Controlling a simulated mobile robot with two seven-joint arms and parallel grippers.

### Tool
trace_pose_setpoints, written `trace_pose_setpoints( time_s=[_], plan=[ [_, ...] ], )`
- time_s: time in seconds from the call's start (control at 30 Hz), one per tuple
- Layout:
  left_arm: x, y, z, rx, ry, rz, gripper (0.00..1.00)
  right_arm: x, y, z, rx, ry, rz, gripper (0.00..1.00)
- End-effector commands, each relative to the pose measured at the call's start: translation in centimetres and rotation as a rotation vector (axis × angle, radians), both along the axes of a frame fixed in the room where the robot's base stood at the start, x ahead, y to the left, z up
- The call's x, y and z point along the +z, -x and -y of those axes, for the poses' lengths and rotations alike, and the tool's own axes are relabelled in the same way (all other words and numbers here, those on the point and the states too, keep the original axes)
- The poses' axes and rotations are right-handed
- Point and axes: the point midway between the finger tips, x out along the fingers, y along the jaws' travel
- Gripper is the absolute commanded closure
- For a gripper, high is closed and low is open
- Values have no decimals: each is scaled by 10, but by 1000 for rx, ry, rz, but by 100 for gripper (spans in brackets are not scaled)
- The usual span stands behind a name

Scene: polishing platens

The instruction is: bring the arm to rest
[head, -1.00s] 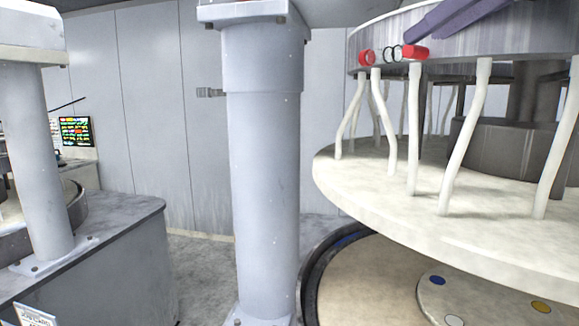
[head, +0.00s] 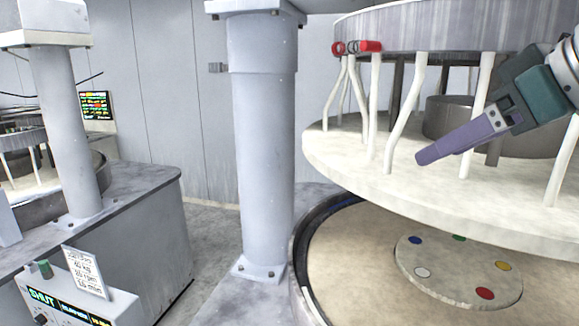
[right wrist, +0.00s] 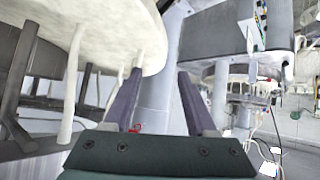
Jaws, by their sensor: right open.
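My right gripper (head: 422,157) has purple fingers and a dark green body. It comes in from the right in the head view, in front of the pale upper platen (head: 340,150) and its white hoses. In the right wrist view its two fingers (right wrist: 161,75) are spread apart with nothing between them. I cannot tell from the head view how far it is from the platen. My left gripper is not in view.
Below is the tan lower platen (head: 350,235) with a disc (head: 440,268) bearing coloured spots. A grey column (head: 263,150) stands left of it. A second machine's bench (head: 150,225) and control box (head: 90,295) are at left, with open floor (head: 212,235) between.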

Motion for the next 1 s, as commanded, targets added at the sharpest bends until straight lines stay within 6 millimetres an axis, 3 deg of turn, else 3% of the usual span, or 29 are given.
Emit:
trace_pose_setpoints(
  time_s=[0.17, 0.3, 0.5, 0.6, 0.73, 1.0],
  plan=[
    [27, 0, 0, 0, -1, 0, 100, -61, 63, -9, -49, 27, -172, 43],
    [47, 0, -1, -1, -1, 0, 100, -102, 137, -10, -118, 53, -325, 43],
    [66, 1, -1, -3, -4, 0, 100, -124, 232, -4, -223, 89, -502, 43],
    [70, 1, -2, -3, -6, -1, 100, -126, 261, -1, -259, 104, -555, 43],
    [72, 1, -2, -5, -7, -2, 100, -127, 278, 2, -283, 115, -586, 43],
    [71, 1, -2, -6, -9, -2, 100, -128, 280, 3, -286, 116, -589, 43]
  ],
)
